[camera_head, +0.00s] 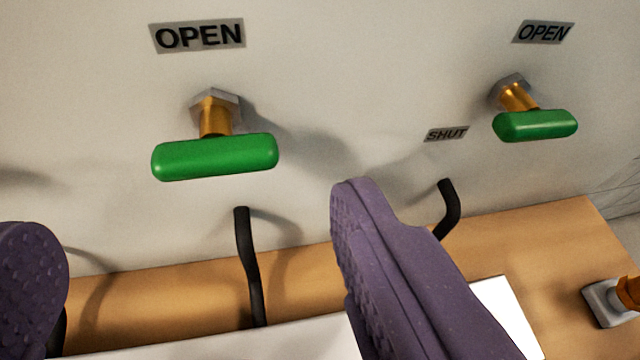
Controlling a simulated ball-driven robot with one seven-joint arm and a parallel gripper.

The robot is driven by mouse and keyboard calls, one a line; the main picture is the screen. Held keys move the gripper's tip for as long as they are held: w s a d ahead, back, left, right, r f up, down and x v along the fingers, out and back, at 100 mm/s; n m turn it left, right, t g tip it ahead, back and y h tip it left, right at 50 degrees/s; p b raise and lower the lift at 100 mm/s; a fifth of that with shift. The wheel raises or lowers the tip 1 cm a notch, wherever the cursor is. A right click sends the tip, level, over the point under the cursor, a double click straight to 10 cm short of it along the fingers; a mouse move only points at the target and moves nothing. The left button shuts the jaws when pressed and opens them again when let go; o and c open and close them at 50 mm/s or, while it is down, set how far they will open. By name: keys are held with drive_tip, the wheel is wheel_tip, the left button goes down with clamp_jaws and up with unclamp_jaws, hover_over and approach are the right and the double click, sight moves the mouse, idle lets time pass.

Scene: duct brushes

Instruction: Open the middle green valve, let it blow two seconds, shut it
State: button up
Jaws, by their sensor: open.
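Two green valve handles show on the pale wall. One green valve (215,157) is left of centre, its bar lying nearly level on a brass stem, below an OPEN label (198,36). The other green valve (535,125) is at the right, also nearly level, with its own OPEN label (543,32) above and a SHUT label (446,134) to its left. I cannot tell from this view alone which is the middle one. My gripper (190,235) is open, its two purple fingers apart and below the left-hand valve, touching neither handle.
Black bent tubes (247,265) and (447,208) stand out below the valves, close to my fingers. A wooden surface (560,240) runs along the wall's foot, with a white sheet (505,305) on it. A brass fitting on a grey base (605,303) is at lower right.

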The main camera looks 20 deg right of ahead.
sight(192, 178)
drive_tip(key=x, duration=0.5)
drive_tip(key=shift+d+b, duration=0.1)
drive_tip(key=shift+b, duration=0.3)
drive_tip(key=shift+r, duration=0.1)
drive_tip(key=c, duration=1.1)
drive_tip(key=shift+o, duration=0.2)
